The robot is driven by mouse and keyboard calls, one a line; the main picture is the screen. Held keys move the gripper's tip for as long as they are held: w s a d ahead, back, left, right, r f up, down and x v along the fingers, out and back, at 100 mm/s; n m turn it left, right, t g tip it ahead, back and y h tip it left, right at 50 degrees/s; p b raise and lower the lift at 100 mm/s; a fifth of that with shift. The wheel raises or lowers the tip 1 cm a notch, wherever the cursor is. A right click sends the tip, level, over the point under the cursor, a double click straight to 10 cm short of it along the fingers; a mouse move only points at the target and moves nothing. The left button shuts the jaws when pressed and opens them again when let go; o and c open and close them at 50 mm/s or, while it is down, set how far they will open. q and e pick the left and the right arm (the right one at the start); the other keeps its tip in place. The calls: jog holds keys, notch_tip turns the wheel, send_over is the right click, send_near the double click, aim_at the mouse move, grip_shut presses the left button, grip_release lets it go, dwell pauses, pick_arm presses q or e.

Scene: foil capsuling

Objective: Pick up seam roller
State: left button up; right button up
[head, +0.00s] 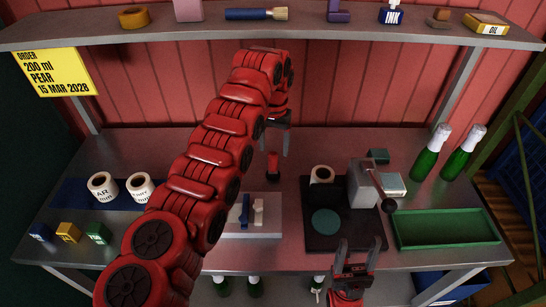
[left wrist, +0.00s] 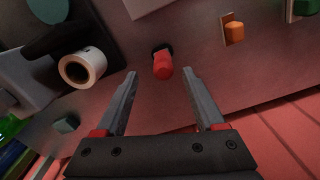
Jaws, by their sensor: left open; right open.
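What looks like the seam roller, a small red handle with a dark end (head: 273,165), is on the grey bench behind the white block. It also shows in the left wrist view (left wrist: 162,64), ahead of and between the fingertips. My left gripper (head: 278,145) is open and points down over the back of the bench, close to the red handle. No contact with it is visible, and the gap is hard to judge. My right gripper (head: 355,262) is open and empty at the bench's front edge, before the black machine.
A black machine with a grey head (head: 363,187) and a label roll (head: 322,175) stand right of the handle. A green tray (head: 445,229) and two green bottles (head: 430,155) are further right. Label rolls (head: 103,186) and small coloured blocks (head: 69,232) are left. A shelf (head: 330,36) runs above.

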aim_at(273, 162)
pick_arm(q)
jog(key=shift+w+f, duration=0.15)
jog(key=shift+f, duration=0.05)
jog(key=shift+f+p, duration=0.7)
jog(key=shift+f, duration=0.25)
jog(key=shift+a+f+p, duration=0.1)
jog(key=shift+f+p, duration=0.2)
jog(key=shift+p, duration=0.05)
notch_tip(273, 162, down, 4)
jog(key=shift+a+r+p, duration=0.1)
jog(key=shift+r+p, duration=0.05)
jog(key=shift+p, duration=0.65)
jog(key=shift+w+f, duration=0.1)
jog(key=shift+f, duration=0.25)
grip_shut()
